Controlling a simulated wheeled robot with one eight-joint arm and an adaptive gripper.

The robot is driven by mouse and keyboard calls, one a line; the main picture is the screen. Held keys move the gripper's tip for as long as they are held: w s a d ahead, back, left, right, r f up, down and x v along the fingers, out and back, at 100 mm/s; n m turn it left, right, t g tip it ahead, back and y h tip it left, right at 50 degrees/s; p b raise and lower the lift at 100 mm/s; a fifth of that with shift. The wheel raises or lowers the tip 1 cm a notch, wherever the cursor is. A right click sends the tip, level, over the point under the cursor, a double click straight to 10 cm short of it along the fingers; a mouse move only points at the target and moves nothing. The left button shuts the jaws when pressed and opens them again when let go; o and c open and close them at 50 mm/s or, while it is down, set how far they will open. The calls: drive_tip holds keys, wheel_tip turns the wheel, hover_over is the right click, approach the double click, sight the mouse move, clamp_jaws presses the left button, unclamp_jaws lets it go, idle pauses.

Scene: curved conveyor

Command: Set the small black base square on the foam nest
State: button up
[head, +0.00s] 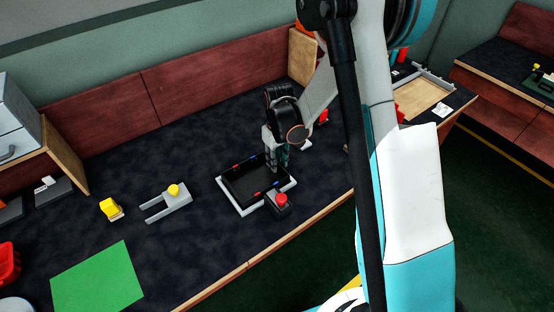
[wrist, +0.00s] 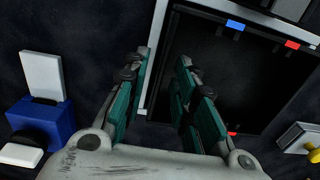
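A dark square piece (head: 243,183) with small red and blue marks along its edges lies within a light grey frame (head: 224,194) on the dark table. I cannot tell clearly which part is the base and which is the foam nest. In the wrist view the dark square (wrist: 225,75) fills the upper right, with the light frame edge (wrist: 155,50) passing between my fingers. My gripper (head: 278,168) points down over the far right side of the dark square and hides part of it. In the wrist view my gripper (wrist: 163,65) has its teal pads apart, with nothing visible gripped.
A dark box with a red button (head: 281,200) stands by the frame's near right corner. A grey forked piece with a yellow knob (head: 172,194), a yellow block (head: 109,208) and a green mat (head: 98,280) lie left. A blue block (wrist: 40,125) shows in the wrist view.

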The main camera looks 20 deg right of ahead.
wheel_tip(320, 180, up, 13)
drive_tip(key=p, duration=0.5)
drive_tip(key=s+r+m+t, duration=0.25)
drive_tip(key=s+r, duration=0.75)
drive_tip(key=r, duration=0.5)
drive_tip(key=s+r+t, duration=0.2)
drive_tip(key=s, duration=0.4)
drive_tip(key=s+r+m+t, duration=0.1)
drive_tip(key=s+t, duration=0.1)
drive_tip(key=s, duration=0.5)
drive_tip(key=shift+r+t, duration=0.35)
